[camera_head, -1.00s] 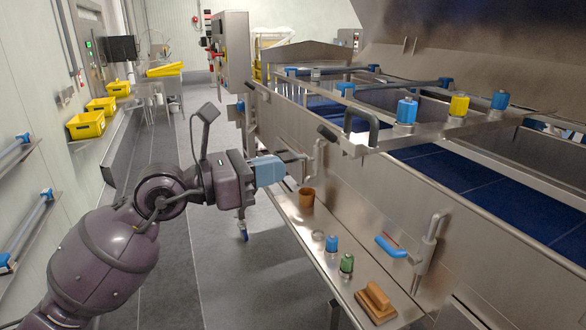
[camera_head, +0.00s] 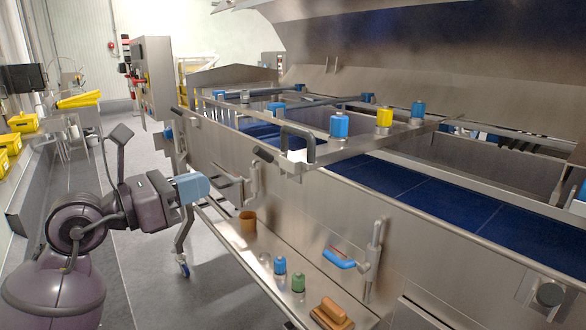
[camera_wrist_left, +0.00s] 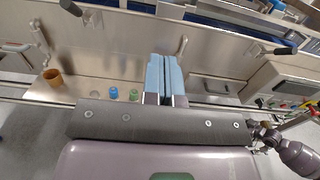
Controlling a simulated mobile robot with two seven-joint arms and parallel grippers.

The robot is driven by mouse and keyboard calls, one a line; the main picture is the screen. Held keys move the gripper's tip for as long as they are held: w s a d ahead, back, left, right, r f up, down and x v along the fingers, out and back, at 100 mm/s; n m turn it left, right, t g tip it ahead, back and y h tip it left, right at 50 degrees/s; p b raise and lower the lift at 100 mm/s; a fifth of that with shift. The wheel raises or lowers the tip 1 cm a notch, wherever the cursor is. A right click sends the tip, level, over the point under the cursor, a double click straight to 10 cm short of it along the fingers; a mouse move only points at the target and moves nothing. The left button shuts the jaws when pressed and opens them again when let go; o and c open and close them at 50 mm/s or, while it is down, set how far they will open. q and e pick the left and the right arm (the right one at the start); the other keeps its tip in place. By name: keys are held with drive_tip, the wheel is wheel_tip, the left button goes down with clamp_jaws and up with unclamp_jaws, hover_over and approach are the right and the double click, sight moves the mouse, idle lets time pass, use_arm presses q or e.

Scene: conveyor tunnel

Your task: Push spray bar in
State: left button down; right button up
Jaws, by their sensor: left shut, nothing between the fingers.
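The spray bar in the head view appears to be the steel rail assembly (camera_head: 352,152) across the top of the conveyor tunnel, with a black looped handle (camera_head: 298,140) at its near end. Blue and yellow capped fittings stand on it. The bar sticks out a little over the near side wall. My left gripper (camera_head: 207,186) has light blue fingers, is shut and empty, and hangs outside the wall, left of and lower than the handle, apart from it. In the left wrist view the shut fingers (camera_wrist_left: 164,72) point at the steel side wall. My right gripper is not visible.
A steel ledge (camera_head: 235,236) along the wall holds a brown cup (camera_head: 248,222), a blue bottle (camera_head: 280,265), a green bottle (camera_head: 298,282) and a brown brush (camera_head: 331,314). A blue-gripped latch (camera_head: 340,258) sticks out of the wall. Open grey floor lies left of the machine.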

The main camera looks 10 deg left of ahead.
use_arm(q)
drive_tip(key=p, duration=0.2)
approach(281, 165)
drive_tip(key=x, duration=0.7)
drive_tip(key=shift+w, duration=0.15)
drive_tip(key=shift+w+d, duration=0.15)
